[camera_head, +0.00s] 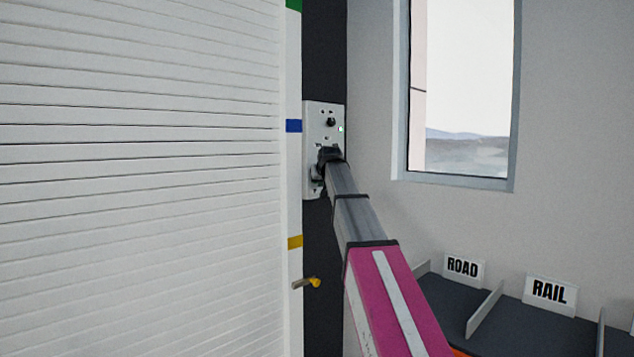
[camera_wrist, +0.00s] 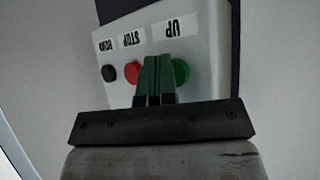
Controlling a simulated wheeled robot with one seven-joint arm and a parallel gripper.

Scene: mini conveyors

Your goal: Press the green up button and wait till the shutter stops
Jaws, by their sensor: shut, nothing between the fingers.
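The pale control box (camera_head: 312,145) hangs on a dark strip beside the shutter. In the wrist view the box (camera_wrist: 205,30) shows upside-down labels, with UP by the green button (camera_wrist: 182,72) and STOP by the red button (camera_wrist: 132,72). My gripper (camera_wrist: 158,60) is shut and empty, its dark fingers lying between the red and green buttons and overlapping the edges of both in the picture. Whether they touch either button I cannot tell. In the head view my gripper (camera_head: 328,155) covers part of the box. The white slatted shutter (camera_head: 140,180) fills the left side; its bottom edge is out of view.
A black button (camera_wrist: 109,73) sits beyond the red one. A white post (camera_head: 294,200) with green, blue and yellow marks edges the shutter, and a yellow-tipped handle (camera_head: 308,283) juts out low beside it. Grey bays with ROAD (camera_head: 463,268) and RAIL (camera_head: 549,292) signs stand at lower right.

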